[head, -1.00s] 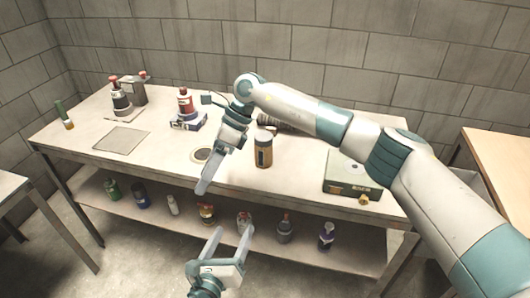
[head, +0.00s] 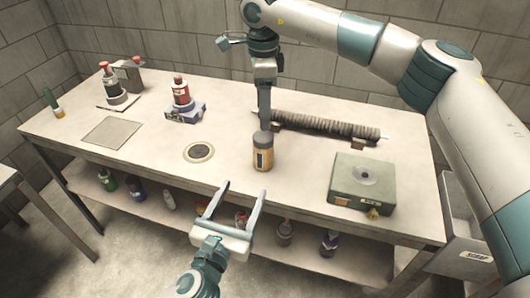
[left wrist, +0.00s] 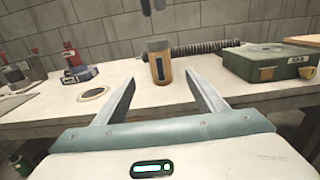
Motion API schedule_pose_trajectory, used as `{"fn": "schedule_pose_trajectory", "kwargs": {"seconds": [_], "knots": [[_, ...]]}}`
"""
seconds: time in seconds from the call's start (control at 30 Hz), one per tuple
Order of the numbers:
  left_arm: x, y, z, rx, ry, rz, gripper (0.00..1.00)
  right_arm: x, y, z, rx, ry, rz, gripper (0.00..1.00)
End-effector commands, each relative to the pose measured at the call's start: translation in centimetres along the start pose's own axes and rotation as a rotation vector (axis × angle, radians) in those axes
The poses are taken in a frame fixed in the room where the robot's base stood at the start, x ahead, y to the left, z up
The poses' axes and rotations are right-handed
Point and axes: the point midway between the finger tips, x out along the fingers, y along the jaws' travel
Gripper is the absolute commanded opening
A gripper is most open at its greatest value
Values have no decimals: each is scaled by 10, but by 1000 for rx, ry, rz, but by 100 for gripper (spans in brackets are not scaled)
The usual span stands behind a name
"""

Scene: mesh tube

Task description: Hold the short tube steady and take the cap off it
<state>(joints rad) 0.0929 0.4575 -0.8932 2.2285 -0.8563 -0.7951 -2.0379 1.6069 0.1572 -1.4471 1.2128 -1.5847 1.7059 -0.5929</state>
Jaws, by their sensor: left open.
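The short tube (head: 263,158) is a tan-orange cylinder with a dark label. It stands upright near the table's front edge, its grey cap (head: 263,138) on top. In the left wrist view the tube (left wrist: 161,70) stands ahead, between the finger directions. My left gripper (head: 245,188) is open and empty in front of the table edge, apart from the tube. My right gripper (head: 264,112) points down just above or behind the cap, seen edge-on. Its opening and any contact with the cap cannot be told.
A ribbed mesh tube (head: 325,125) lies on supports behind. A green box (head: 362,183) stands right, a round disc (head: 199,151) left. A red bottle (head: 181,92) on a blue-grey block and a flat grey plate (head: 112,132) are farther left. Bottles stand on the lower shelf.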

Motion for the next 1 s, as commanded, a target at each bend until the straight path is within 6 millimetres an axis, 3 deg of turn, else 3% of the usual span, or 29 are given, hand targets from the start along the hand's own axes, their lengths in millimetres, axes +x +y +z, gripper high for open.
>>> {"fn": "schedule_pose_trajectory", "kwargs": {"seconds": [0.47,1.0], "knots": [[13,1,0,1,0,1,65,1,0,0,0,-2,1,63],[93,0,1,0,-2,1,65,1,0,0,0,-2,1,63]]}}
